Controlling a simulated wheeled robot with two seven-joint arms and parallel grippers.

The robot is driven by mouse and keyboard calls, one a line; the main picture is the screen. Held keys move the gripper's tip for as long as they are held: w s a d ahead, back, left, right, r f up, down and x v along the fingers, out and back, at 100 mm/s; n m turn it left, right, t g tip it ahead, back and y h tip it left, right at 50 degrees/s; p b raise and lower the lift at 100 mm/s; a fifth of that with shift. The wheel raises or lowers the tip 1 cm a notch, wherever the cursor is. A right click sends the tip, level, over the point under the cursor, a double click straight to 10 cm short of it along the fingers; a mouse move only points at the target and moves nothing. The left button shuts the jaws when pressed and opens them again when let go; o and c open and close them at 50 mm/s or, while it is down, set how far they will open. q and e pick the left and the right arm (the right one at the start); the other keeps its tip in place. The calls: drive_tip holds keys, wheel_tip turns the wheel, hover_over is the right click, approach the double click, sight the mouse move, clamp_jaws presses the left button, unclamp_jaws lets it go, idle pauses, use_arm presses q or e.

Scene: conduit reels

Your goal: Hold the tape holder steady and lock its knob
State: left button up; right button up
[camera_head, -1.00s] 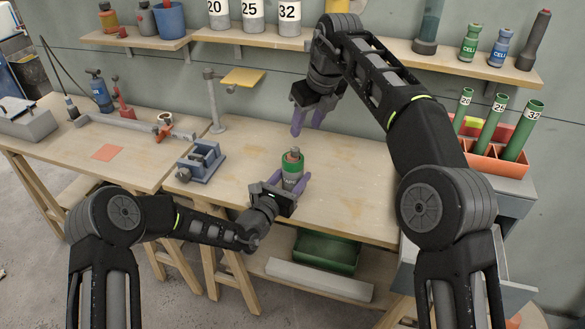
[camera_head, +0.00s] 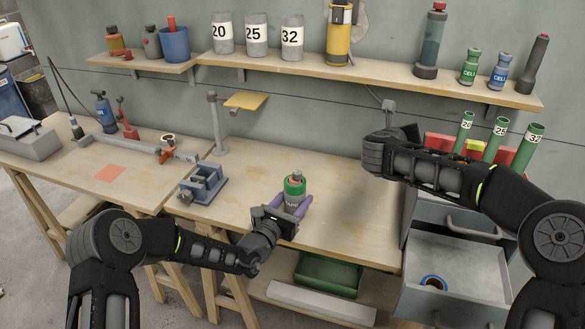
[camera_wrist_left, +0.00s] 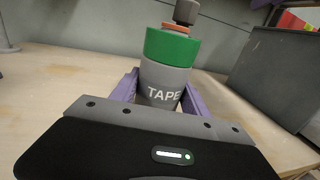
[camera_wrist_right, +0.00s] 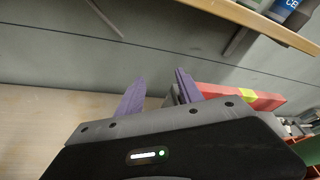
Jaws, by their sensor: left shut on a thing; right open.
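The tape holder (camera_head: 294,188) is a grey cylinder with a green band and a "TAPE" label. It stands upright on the right-hand bench and also shows in the left wrist view (camera_wrist_left: 165,82). On its top sit an orange ring (camera_wrist_left: 175,31) and a grey knob (camera_wrist_left: 186,11). My left gripper (camera_head: 287,207) is shut on the holder's lower body, one purple finger on each side. My right gripper (camera_wrist_right: 160,78) is open and empty, up by the wall to the right of the holder. Its fingers are hidden in the head view.
An open grey drawer (camera_head: 470,262) with a blue-and-orange ring (camera_head: 433,283) juts out at the right. A red rack (camera_head: 512,158) with green tubes stands above it. A grey vise-like fixture (camera_head: 203,185) sits left of the holder. The bench between holder and cabinet is clear.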

drive_tip(key=a+f+n+t+y, duration=0.1)
drive_tip(key=a+f+t+y, duration=0.15)
drive_tip(key=a+f, duration=0.25)
drive_tip(key=n+t+y, duration=0.1)
drive_tip(key=n+y, duration=0.3)
drive_tip(key=y, duration=0.9)
approach(295, 172)
drive_tip(key=shift+w+a+f+h, duration=0.1)
drive_tip(key=shift+w+f+h, duration=0.25)
drive_tip(key=shift+w, duration=0.05)
drive_tip(key=x, duration=1.2)
drive_tip(key=shift+r, duration=0.1)
clamp_jaws()
